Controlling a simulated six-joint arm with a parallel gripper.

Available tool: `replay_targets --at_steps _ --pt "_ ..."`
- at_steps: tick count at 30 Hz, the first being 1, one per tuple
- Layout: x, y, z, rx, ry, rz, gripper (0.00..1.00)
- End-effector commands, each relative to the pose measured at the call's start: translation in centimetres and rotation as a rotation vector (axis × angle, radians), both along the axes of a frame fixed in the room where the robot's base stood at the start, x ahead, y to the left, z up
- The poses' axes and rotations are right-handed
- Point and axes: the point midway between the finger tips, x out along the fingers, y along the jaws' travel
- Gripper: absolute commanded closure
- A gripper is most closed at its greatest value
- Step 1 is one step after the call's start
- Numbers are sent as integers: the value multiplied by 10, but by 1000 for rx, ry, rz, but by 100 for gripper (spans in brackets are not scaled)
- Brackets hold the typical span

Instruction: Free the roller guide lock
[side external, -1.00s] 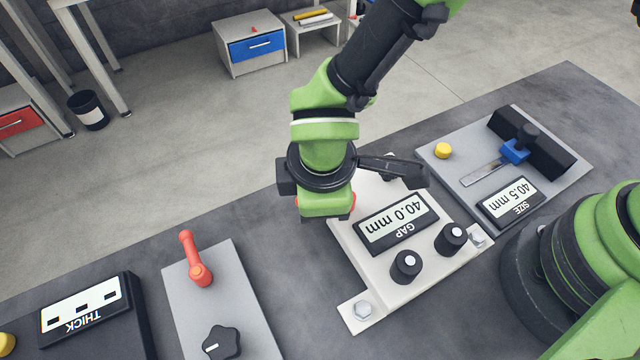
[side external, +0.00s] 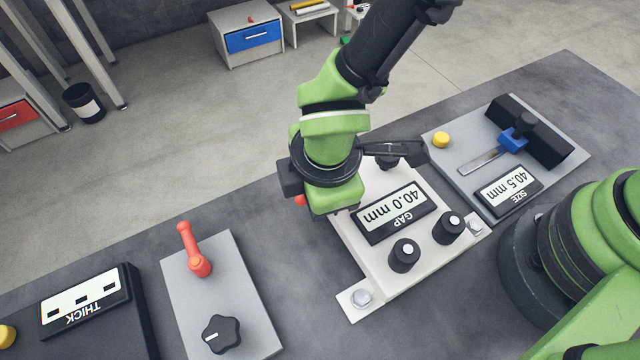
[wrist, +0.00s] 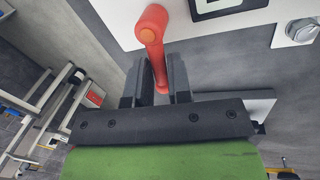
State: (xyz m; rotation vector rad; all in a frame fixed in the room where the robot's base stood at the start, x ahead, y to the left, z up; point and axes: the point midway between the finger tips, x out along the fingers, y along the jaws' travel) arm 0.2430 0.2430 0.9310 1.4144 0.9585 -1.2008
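A red-orange lever (wrist: 151,32) stands on the pale GAP panel (side external: 358,299); I take it to be the roller guide lock. In the wrist view its round pivot is beyond my fingertips and its handle runs back between them. In the side external view my wrist hides most of this lever; only a red bit (side external: 299,199) shows at the left of the gripper. The GAP display (side external: 394,212) reads 40.0 mm.
Two black knobs (side external: 404,255) stand on the GAP panel near its bolts. At left, a grey plate (side external: 240,290) bears another red lever (side external: 194,250) and a black star knob (side external: 221,334). The SIZE panel (side external: 455,165) with a blue slider (side external: 512,140) is at right.

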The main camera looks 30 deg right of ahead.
Motion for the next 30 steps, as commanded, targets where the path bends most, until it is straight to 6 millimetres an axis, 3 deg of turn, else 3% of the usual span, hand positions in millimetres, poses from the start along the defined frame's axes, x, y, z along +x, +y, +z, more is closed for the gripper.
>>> replay_targets --at_steps 1,3,14,24,30 --pt "0 1 1 2 -1 1 70" --pt "0 1 0 2 -1 0 58" --pt "-1 1 7 3 -3 0 58" --pt "-13 4 68 5 -4 0 58" --pt "-18 4 93 3 -3 0 58"
